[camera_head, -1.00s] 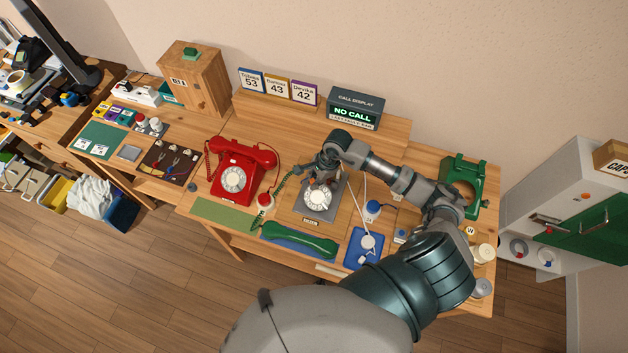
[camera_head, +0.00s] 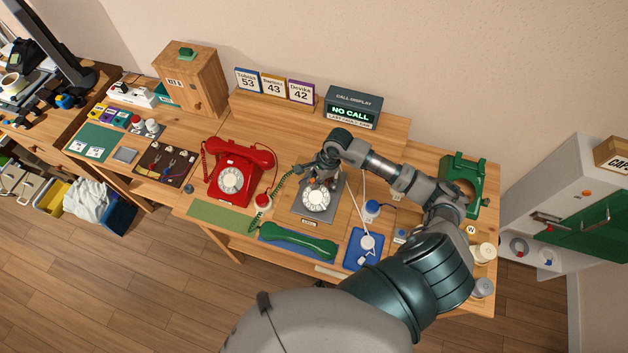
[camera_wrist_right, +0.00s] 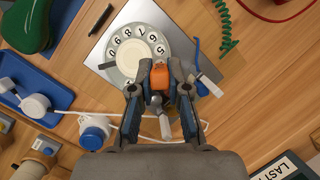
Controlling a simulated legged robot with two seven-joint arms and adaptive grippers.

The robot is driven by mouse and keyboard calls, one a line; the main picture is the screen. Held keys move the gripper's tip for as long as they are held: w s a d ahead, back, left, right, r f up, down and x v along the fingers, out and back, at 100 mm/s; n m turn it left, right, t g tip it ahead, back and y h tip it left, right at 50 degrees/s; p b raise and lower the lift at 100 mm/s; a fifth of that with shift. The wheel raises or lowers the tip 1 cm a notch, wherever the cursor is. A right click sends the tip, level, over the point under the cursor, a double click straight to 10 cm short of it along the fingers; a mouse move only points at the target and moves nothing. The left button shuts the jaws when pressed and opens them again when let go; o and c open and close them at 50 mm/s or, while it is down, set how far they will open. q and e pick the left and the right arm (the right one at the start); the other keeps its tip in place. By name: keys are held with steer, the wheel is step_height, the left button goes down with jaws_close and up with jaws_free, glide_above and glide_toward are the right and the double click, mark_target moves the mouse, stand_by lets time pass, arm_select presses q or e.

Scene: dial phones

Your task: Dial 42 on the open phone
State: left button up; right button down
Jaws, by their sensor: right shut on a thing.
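The open phone's dial (camera_head: 316,200) is a white number ring on a grey plate (camera_head: 304,215) in the middle of the bench. It also shows in the right wrist view (camera_wrist_right: 131,54), with several digits readable around a pale centre. My right gripper (camera_head: 324,176) is over the far edge of the dial. In the wrist view, its fingers (camera_wrist_right: 160,82) are shut on a small orange piece (camera_wrist_right: 161,73) beside the dial's rim. The piece's tip and any contact with the dial are hidden. The call display (camera_head: 352,110) reads NO CALL. My left gripper is not in view.
A red dial phone (camera_head: 238,172) stands left of the plate. A green handset (camera_head: 298,243) lies in front, and a blue tray (camera_head: 359,262) is to the right. Name cards stand behind; the purple-framed card (camera_head: 300,91) reads 42. A green phone housing (camera_head: 465,178) stands at right.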

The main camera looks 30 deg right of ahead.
steer(key=shift+s+d, duration=0.1)
steer(key=shift+s+d+r, duration=0.15)
steer(key=shift+s+d, duration=0.05)
steer(key=shift+s, duration=0.05)
steer(key=shift+d, duration=0.1)
stand_by(0.4)
steer(key=shift+s+d+b, duration=0.3)
steer(key=shift+s+d, duration=0.2)
steer(key=shift+s+d, duration=0.15)
steer(key=shift+s, duration=0.4)
steer(key=shift+s+f, duration=0.15)
steer(key=shift+f, duration=0.05)
